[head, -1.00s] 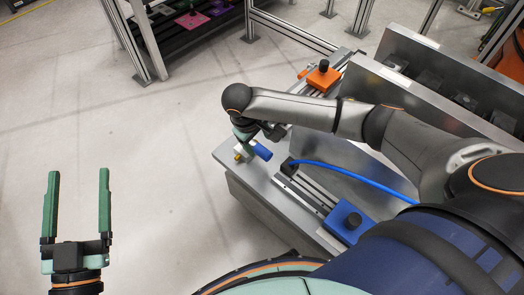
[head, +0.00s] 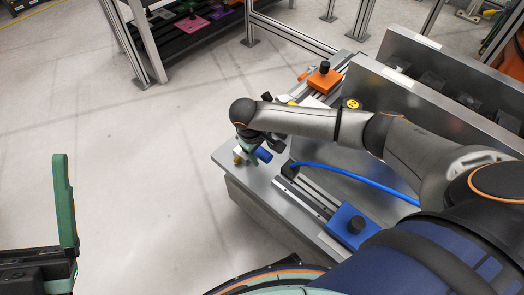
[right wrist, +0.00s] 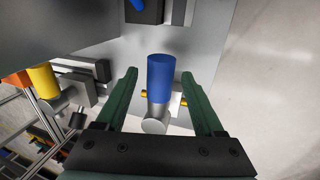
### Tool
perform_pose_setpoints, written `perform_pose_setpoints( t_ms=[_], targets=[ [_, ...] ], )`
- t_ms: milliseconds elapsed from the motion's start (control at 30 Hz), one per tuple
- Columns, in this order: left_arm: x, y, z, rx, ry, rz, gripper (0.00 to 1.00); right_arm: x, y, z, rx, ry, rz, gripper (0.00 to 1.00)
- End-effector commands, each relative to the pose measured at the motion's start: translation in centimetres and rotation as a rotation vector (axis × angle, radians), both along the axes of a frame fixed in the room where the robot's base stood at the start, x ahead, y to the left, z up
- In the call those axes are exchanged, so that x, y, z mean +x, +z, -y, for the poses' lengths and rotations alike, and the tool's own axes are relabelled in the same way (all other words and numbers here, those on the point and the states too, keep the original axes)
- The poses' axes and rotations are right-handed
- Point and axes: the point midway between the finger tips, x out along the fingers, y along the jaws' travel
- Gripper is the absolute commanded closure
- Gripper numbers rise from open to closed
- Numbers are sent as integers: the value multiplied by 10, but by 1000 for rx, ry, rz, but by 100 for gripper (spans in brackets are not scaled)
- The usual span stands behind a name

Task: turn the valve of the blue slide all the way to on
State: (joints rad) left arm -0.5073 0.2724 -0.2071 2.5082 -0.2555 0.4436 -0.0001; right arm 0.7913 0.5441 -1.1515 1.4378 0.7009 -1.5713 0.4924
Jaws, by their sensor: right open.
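The valve has a blue handle (head: 264,155) and sits on the near-left corner of the metal bench in the head view. In the right wrist view the blue handle (right wrist: 160,78) points up the picture, across brass fittings (right wrist: 183,99) at its sides. My right gripper (right wrist: 160,74) is open, its green fingers either side of the valve with gaps. In the head view the right gripper (head: 246,142) is partly hidden by its wrist. The blue slide block (head: 346,225) with a black knob sits on its rail.
A blue hose (head: 360,178) runs from the rail end toward the right arm. An orange block (head: 323,76) sits on a rail farther back. Upright metal plates (head: 410,95) stand behind my arm. The floor left of the bench is clear.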

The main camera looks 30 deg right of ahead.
Motion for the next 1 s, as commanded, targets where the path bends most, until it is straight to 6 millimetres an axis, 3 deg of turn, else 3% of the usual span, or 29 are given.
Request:
perform_pose_setpoints(
  t_ms=[67, 700, 1000],
  targets=[
    [0, 0, 0, 0, 0, 0, 21, 0, 0, 0, 0, 0, 0, 30],
    [0, 0, 0, 0, 0, -2, 21, 0, 0, 0, 0, -1, 0, 100],
    [0, 0, 0, 0, 0, -3, 21, 0, 0, 0, 0, -1, 1, 100]
  ],
)
